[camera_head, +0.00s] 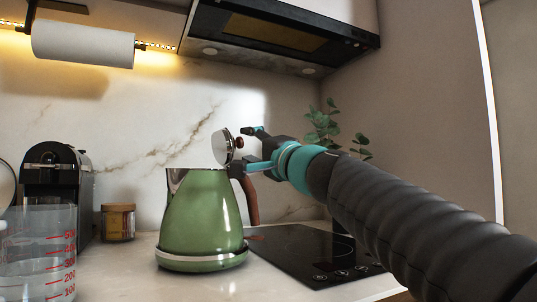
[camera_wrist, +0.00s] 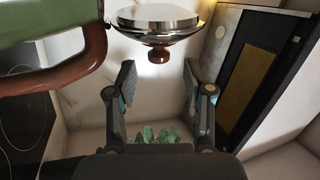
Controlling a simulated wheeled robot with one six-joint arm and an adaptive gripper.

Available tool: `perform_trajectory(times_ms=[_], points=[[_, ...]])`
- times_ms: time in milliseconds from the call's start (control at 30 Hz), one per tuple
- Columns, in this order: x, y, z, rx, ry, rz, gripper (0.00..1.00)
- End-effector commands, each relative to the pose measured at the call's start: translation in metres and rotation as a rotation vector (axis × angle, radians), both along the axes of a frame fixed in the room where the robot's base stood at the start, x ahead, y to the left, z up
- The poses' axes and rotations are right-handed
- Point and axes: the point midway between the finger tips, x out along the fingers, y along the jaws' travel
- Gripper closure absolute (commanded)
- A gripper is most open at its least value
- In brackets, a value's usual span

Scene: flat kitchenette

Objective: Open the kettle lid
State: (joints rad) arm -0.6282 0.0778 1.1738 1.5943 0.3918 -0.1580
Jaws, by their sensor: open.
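The green kettle (camera_head: 203,220) stands on the counter in the head view, with its brown handle (camera_head: 252,200) on the right. Its silver lid (camera_head: 223,147) is tilted up, nearly upright, above the right side of the rim. The lid (camera_wrist: 158,18) and its brown knob (camera_wrist: 158,55) show at the top of the wrist view, with part of the kettle body (camera_wrist: 45,18) and handle (camera_wrist: 85,60) at the left. My gripper (camera_wrist: 158,78) is open and empty, its fingers spread on either side below the knob. In the head view, my gripper (camera_head: 250,150) is just right of the lid.
A black cooktop (camera_head: 310,255) lies right of the kettle. A plant (camera_head: 322,122) stands behind my arm. A measuring jug (camera_head: 38,255), a coffee machine (camera_head: 55,180) and a small jar (camera_head: 118,222) are at the left. A range hood (camera_head: 285,35) hangs above.

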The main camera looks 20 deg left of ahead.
Motion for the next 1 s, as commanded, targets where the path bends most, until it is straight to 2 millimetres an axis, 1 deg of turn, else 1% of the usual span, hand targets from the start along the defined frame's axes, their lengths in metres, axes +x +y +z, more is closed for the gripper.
perform_trajectory(times_ms=[33,200,433,600,1000], points=[[-0.004,-0.008,-0.002,0.001,0.000,-0.003,0.48],[-0.018,-0.031,-0.011,0.000,-0.001,-0.002,0.48],[-0.030,-0.052,-0.019,0.000,0.000,-0.001,0.48],[-0.034,-0.057,-0.022,0.000,-0.001,-0.001,0.48],[-0.034,-0.058,-0.022,0.000,0.000,0.000,0.48]])
